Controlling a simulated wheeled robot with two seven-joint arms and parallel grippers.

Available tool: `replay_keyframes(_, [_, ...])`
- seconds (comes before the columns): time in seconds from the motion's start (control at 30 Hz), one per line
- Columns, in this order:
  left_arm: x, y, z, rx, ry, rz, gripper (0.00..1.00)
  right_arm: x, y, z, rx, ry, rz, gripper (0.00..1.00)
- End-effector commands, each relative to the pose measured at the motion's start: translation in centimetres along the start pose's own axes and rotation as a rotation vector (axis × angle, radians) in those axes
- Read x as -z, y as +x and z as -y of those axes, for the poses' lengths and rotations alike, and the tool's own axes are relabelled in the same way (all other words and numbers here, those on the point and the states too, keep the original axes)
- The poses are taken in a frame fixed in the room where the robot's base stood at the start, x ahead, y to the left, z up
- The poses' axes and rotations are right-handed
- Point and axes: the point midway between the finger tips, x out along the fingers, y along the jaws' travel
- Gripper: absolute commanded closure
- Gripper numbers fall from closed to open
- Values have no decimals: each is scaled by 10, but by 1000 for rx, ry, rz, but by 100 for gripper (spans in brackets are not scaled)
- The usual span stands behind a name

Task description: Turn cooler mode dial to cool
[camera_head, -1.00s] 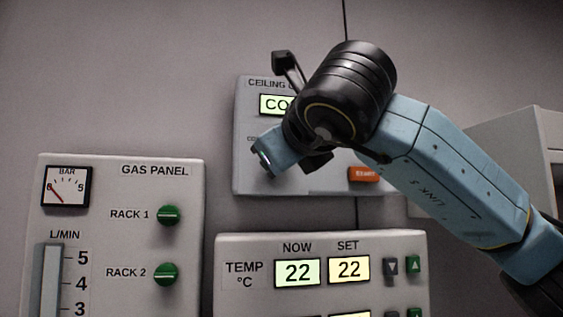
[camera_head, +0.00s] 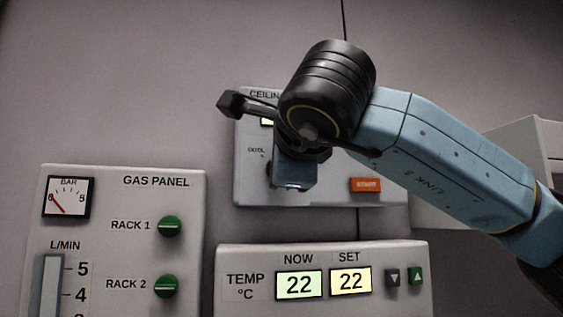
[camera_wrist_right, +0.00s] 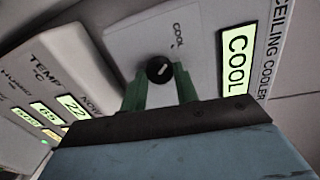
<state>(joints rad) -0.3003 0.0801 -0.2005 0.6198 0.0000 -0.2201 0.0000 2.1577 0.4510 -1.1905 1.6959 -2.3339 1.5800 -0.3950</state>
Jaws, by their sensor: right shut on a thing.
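The ceiling cooler panel (camera_head: 330,188) is a light grey box on the wall, partly covered by my right arm. In the right wrist view its lit display (camera_wrist_right: 236,62) reads COOL. The mode dial (camera_wrist_right: 160,69) is a round black knob with a short white mark, near a small printed COOL label (camera_wrist_right: 179,36). My right gripper (camera_wrist_right: 161,82) has its two green fingers on either side of the dial, shut on it. In the head view, the right gripper (camera_head: 272,178) is at the panel's lower left and hides most of the dial. My left gripper is not in view.
An orange button (camera_head: 366,185) is on the cooler panel right of the gripper. Below is the temperature panel (camera_head: 236,306), reading 22 and 22. The gas panel (camera_head: 118,205) with green knobs is at left. A grey box (camera_head: 520,140) is at right.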

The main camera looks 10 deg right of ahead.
Motion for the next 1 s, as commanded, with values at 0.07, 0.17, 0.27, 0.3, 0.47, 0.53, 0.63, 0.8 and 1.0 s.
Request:
replay_keyframes(0.07, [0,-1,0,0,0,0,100,-1,-1,1,4,-33,-1,93])
replay_keyframes(0.17, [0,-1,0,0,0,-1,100,-1,-1,1,4,-67,-5,93])
replay_keyframes(0.27, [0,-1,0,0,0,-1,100,-1,-1,1,4,-89,-8,93])
replay_keyframes(0.3, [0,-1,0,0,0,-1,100,-1,-1,1,3,-95,-9,93])
replay_keyframes(0.47, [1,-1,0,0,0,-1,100,-1,-1,1,3,-108,-10,93])
replay_keyframes(0.53, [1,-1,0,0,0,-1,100,-1,-1,1,3,-109,-10,93])
replay_keyframes(0.63, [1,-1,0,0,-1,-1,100,-1,-1,1,2,-109,-10,93])
replay_keyframes(0.8, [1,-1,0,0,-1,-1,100,-1,-1,0,2,-109,-10,69])
replay_keyframes(1.0, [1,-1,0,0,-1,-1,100,-1,0,0,1,-108,-11,49])
